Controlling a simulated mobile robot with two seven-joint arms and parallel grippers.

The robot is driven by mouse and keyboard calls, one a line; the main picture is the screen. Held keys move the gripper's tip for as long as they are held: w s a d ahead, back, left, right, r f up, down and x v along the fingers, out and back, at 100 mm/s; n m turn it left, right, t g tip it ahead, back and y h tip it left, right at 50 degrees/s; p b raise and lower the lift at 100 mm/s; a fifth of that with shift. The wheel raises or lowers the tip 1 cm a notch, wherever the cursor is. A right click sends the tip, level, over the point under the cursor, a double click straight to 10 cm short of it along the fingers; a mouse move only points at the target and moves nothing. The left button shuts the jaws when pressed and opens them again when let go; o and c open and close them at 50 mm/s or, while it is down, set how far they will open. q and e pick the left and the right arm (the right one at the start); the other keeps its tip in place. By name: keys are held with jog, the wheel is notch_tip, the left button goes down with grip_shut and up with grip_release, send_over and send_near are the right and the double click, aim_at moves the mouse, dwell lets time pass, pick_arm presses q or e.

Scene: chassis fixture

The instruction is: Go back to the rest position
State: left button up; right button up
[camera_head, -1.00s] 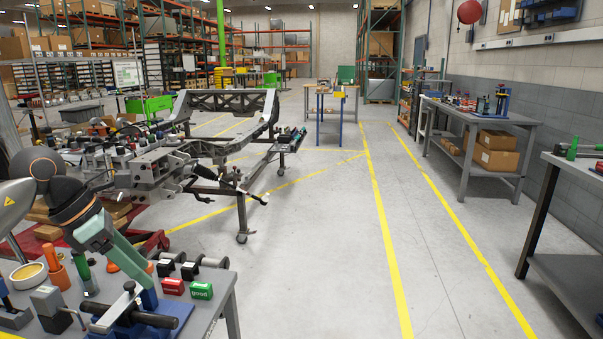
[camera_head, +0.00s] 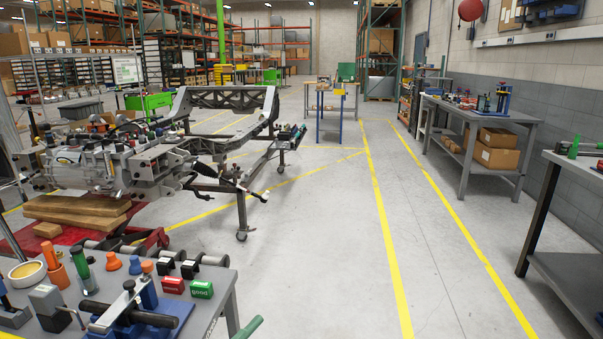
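The arm that came in from the left is no longer in the left of the head view. Only a short green piece (camera_head: 248,327) shows at the bottom edge, just right of the near bench. It matches the green end part of my arm, but the rest is cut off by the frame. Whether its fingers are apart or closed is hidden. My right gripper is not in the picture.
A near bench (camera_head: 212,322) at lower left holds a blue clamp fixture (camera_head: 150,328), red (camera_head: 173,286) and green (camera_head: 201,289) blocks, and other tools. The chassis frame (camera_head: 225,100) stands behind it. The central floor is clear; benches line the right wall.

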pick_arm(q)
jog(key=s+a+f+n+g+y, duration=0.1)
jog(key=s+a+f+n+y, duration=0.2)
jog(key=f+n, duration=0.35)
jog(key=s+a+f+n+g+y, duration=0.1)
jog(key=s+a+f+n+y, duration=0.15)
jog(key=f+n+y, duration=0.35)
jog(key=s+f+n+g, duration=0.5)
jog(key=s+f, duration=0.8)
jog(key=s, duration=0.1)
jog(key=a+r+y+p, duration=0.1)
jog(key=a+r+p, duration=0.3)
jog(key=r+p, duration=0.6)
jog(key=p, duration=0.3)
jog(key=shift+s+r+y, duration=0.2)
jog(key=shift+s+y, duration=0.1)
jog(key=shift+s, duration=0.05)
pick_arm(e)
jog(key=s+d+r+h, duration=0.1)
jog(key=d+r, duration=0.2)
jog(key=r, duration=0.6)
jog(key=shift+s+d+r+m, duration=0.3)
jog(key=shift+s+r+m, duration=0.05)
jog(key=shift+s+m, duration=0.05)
pick_arm(q)
jog(key=shift+a, duration=0.1)
